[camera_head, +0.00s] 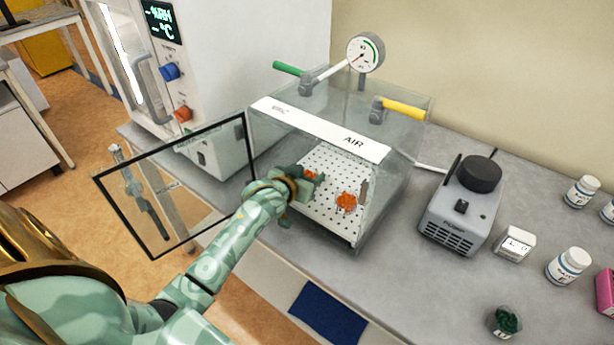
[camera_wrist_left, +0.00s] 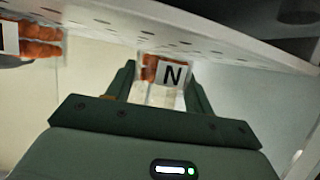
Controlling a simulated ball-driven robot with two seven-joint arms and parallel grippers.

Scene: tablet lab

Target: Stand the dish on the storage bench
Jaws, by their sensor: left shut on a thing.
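My left gripper (camera_head: 304,184) reaches through the open front of the clear-walled AIR chamber (camera_head: 380,165). In the left wrist view, its two fingers (camera_wrist_left: 160,90) are shut on a small clear dish (camera_wrist_left: 172,76) with an N label and orange-brown contents. The perforated shelf (camera_wrist_left: 225,45) shows close to the dish; whether they touch is unclear. A second dish with orange contents (camera_head: 346,202) sits on the shelf, to the right of the gripper. It also appears to show in the left wrist view (camera_wrist_left: 35,48). Which surface is the storage bench is unclear. My right gripper is not in view.
The chamber's framed clear door (camera_head: 135,240) hangs open at left, beside my arm. A pump (camera_head: 460,210), white bottles (camera_head: 568,265), a small white box (camera_head: 514,245) and a container with green contents (camera_head: 504,321) stand on the grey bench (camera_head: 415,270). A blue mat (camera_head: 327,313) lies near its front.

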